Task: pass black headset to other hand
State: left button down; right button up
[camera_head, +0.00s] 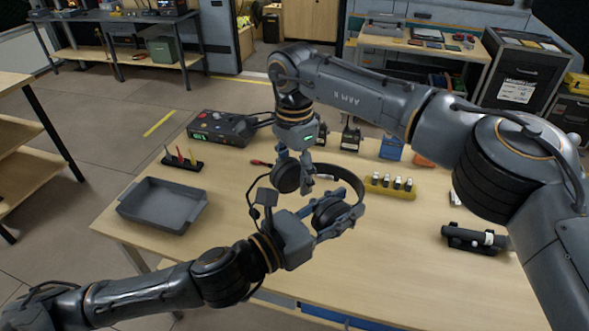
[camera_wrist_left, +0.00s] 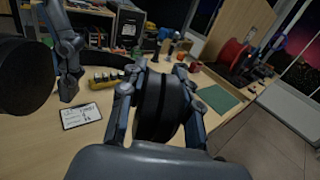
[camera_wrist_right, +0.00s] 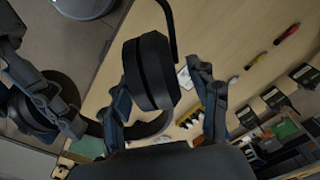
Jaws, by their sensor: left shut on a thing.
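The black headset (camera_head: 352,178) is held above the wooden table, its headband arching to the right. My left gripper (camera_head: 338,222) is shut on the nearer ear cup, which shows between its fingers in the left wrist view (camera_wrist_left: 160,112). My right gripper (camera_head: 296,170) points down at the other ear cup. In the right wrist view that ear cup (camera_wrist_right: 150,72) lies between its spread fingers, with a gap to the right finger, so the gripper looks open. Part of the headset is hidden behind my grippers.
On the table (camera_head: 410,285) stand a grey tray (camera_head: 150,222), a pen holder (camera_head: 182,164), a control box (camera_head: 222,128), a yellow holder (camera_head: 372,190) with several small items, and a black device (camera_head: 474,239). The table's front middle is clear.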

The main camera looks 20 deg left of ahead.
jog(key=c, duration=1.1)
pick_arm(q)
jog(key=c, duration=0.9)
grip_release()
pick_arm(e)
grip_shut()
pick_arm(q)
jog(key=shift+o, duration=0.2)
jog(key=shift+f, duration=0.1)
